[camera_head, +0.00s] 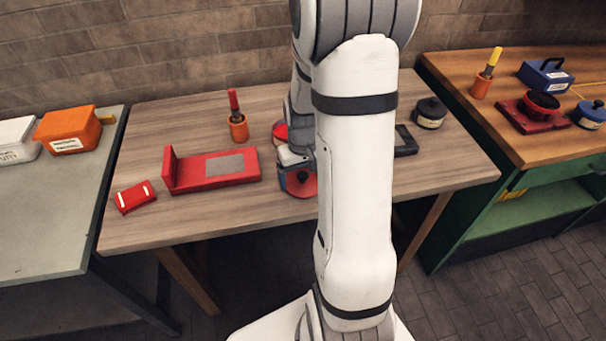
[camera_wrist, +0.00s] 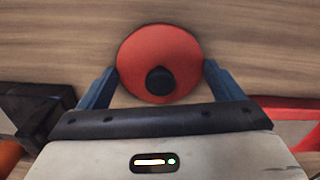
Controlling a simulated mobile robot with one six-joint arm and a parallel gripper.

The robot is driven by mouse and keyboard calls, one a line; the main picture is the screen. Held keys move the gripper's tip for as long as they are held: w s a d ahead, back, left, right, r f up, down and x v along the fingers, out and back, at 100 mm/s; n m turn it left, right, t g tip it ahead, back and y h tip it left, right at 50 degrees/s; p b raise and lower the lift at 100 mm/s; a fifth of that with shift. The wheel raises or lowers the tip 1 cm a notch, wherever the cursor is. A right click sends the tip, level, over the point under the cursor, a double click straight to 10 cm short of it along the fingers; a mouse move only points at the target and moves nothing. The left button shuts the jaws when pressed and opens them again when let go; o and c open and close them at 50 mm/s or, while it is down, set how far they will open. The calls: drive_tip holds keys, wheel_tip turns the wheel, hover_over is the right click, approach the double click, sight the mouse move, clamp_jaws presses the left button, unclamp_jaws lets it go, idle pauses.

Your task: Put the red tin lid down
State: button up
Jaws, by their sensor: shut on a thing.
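The red tin lid (camera_wrist: 150,48) is round with a black knob (camera_wrist: 160,80). In the wrist view it sits between the two blue fingers of my gripper (camera_wrist: 160,70), which is shut on its sides. In the head view the lid (camera_head: 302,184) shows at the front middle of the wooden table (camera_head: 220,220), partly hidden by my arm. My gripper (camera_head: 294,175) is low over the table there. I cannot tell whether the lid touches the tabletop.
A red stand with a grey plate (camera_head: 225,164) is left of the lid, with a small red block (camera_head: 136,197) beyond. An orange cup (camera_head: 238,128) stands behind. A black tray (camera_head: 406,148) and dark pot (camera_head: 430,112) are right. Bare wood lies in front.

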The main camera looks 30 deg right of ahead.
sight(303, 175)
drive_tip(key=o, duration=0.8)
drive_tip(key=shift+f, duration=0.15)
drive_tip(key=shift+c, duration=0.2)
wheel_tip(303, 175, up, 12)
drive_tip(key=p, duration=0.1)
drive_tip(key=s+a+r+n+t, duration=0.1)
drive_tip(key=s+a+r, duration=0.5)
drive_tip(key=s+a, duration=0.6)
drive_tip(key=shift+s+a+t, duration=0.15)
drive_tip(key=shift+t, duration=0.65)
drive_tip(key=shift+r, duration=0.35)
